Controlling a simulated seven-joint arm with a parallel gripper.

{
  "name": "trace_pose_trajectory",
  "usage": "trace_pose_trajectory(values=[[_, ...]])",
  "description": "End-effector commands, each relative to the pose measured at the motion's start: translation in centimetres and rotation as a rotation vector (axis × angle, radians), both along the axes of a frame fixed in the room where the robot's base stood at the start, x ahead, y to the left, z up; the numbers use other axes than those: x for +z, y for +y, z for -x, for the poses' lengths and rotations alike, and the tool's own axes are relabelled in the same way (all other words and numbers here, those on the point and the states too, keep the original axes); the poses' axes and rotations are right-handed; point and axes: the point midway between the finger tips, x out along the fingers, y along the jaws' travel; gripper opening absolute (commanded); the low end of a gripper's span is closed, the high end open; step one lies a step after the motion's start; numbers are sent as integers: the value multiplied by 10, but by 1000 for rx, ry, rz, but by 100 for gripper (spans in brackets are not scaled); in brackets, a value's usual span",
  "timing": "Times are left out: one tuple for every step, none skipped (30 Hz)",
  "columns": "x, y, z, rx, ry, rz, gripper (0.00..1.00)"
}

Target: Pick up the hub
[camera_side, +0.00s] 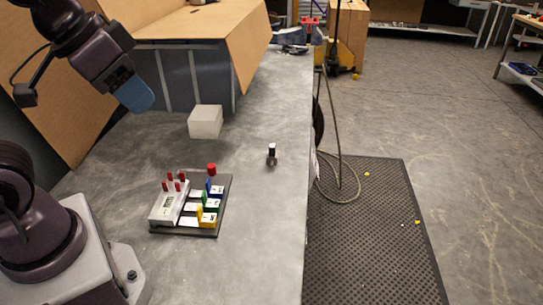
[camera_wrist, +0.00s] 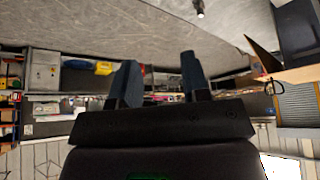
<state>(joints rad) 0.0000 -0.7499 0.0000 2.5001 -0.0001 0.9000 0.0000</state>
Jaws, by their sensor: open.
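My gripper (camera_side: 137,94) is high above the left side of the grey table, well apart from everything on it. Its two blue fingers are spread with nothing between them in the wrist view (camera_wrist: 160,80). I cannot tell for sure which thing is the hub. A small dark upright piece with a pale face (camera_side: 272,152) stands alone at the right of the table. A small piece, probably the same one, shows at the top edge of the wrist view (camera_wrist: 199,9). A dark board (camera_side: 225,190) bears a pale unit with red pegs (camera_side: 167,206) and several coloured blocks.
A white block (camera_side: 205,121) stands on the table behind the board. A small red cylinder (camera_side: 211,169) is at the board's back edge. Cardboard panels (camera_side: 250,48) rise at the back and left. The table (camera_side: 255,240) is bare at the front right.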

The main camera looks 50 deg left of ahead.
Motion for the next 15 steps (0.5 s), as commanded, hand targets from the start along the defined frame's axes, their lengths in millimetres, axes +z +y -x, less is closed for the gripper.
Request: trace_pose_trajectory(values=[[0, 0, 0, 0, 0, 0, 49], [0, 0, 0, 0, 0, 0, 49], [0, 0, 0, 0, 0, 0, 49], [0, 0, 0, 0, 0, 0, 49], [0, 0, 0, 0, 0, 0, 49], [0, 0, 0, 0, 0, 0, 49], [0, 0, 0, 0, 0, 0, 49], [0, 0, 0, 0, 0, 0, 49], [0, -1, 0, -4, 0, 0, 49], [-1, -2, 0, -10, 7, 0, 49], [-4, -3, -1, -15, 19, 0, 49], [-9, -4, -2, -21, 44, 0, 49], [-14, -5, -4, -27, 68, 1, 49], [-19, -6, -5, -34, 97, 2, 49], [-27, -8, -9, -42, 139, 4, 49]])
